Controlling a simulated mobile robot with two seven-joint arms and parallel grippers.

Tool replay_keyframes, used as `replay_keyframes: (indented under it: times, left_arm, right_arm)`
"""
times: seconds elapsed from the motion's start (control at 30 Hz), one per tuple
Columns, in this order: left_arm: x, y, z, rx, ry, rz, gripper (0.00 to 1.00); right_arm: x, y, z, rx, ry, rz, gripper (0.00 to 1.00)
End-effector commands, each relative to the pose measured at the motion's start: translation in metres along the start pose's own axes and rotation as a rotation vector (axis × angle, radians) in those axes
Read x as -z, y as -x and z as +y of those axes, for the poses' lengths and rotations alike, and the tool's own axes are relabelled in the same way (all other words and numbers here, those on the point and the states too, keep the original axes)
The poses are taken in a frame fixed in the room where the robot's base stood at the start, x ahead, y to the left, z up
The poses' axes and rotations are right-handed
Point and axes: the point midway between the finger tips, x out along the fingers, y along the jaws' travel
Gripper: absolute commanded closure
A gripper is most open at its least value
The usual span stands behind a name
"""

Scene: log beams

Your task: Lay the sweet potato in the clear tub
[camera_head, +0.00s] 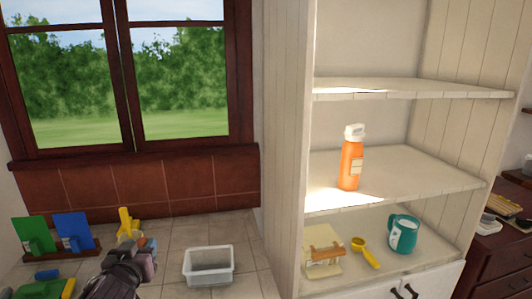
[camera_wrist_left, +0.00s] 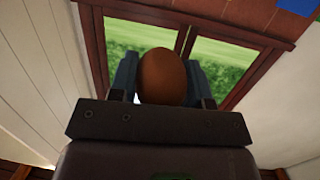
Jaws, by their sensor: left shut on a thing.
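My left gripper (camera_head: 143,252) is in the lower left of the head view, over the counter and left of the clear tub. It is shut on the sweet potato, a rounded brown thing (camera_wrist_left: 162,77) between the two fingers in the left wrist view. In the head view the sweet potato is mostly hidden by the gripper and hard to make out. The clear tub (camera_head: 208,281) stands upright on the tiled counter, and it looks empty. My right gripper is in neither view.
A yellow object (camera_head: 128,222) stands behind the left gripper. Green (camera_head: 34,233) and blue (camera_head: 74,230) boards stand in a rack at the left. The shelf unit at right holds an orange bottle (camera_head: 350,165), a teal mug (camera_head: 402,236) and a yellow scoop (camera_head: 366,255). Counter around the tub is clear.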

Motion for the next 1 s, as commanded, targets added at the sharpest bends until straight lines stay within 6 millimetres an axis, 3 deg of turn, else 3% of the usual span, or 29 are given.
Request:
replay_keyframes:
  times: [0.1, 0.2, 0.33, 0.5, 0.73, 0.87, 1.0]
  left_arm:
    - [-0.02, 0.04, 0.038, -0.064, -0.006, -0.004, 0.8]
    - [-0.035, 0.069, 0.061, -0.105, -0.012, -0.004, 0.8]
    - [-0.057, 0.093, 0.077, -0.137, -0.019, -0.005, 0.8]
    - [-0.073, 0.1, 0.077, -0.137, -0.019, -0.001, 0.8]
    - [-0.075, 0.1, 0.076, -0.136, -0.019, 0.001, 0.8]
    - [-0.066, 0.097, 0.078, -0.14, -0.021, 0.004, 0.8]
    - [-0.041, 0.082, 0.071, -0.127, -0.022, 0.005, 0.8]
  right_arm:
    - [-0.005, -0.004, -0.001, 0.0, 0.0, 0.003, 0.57]
    - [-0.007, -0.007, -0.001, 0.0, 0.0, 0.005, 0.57]
    - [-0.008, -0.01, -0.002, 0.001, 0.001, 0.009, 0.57]
    - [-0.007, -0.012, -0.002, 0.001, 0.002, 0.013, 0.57]
    - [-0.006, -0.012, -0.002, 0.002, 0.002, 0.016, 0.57]
    - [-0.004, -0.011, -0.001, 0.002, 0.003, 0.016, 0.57]
    - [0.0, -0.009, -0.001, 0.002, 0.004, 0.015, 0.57]
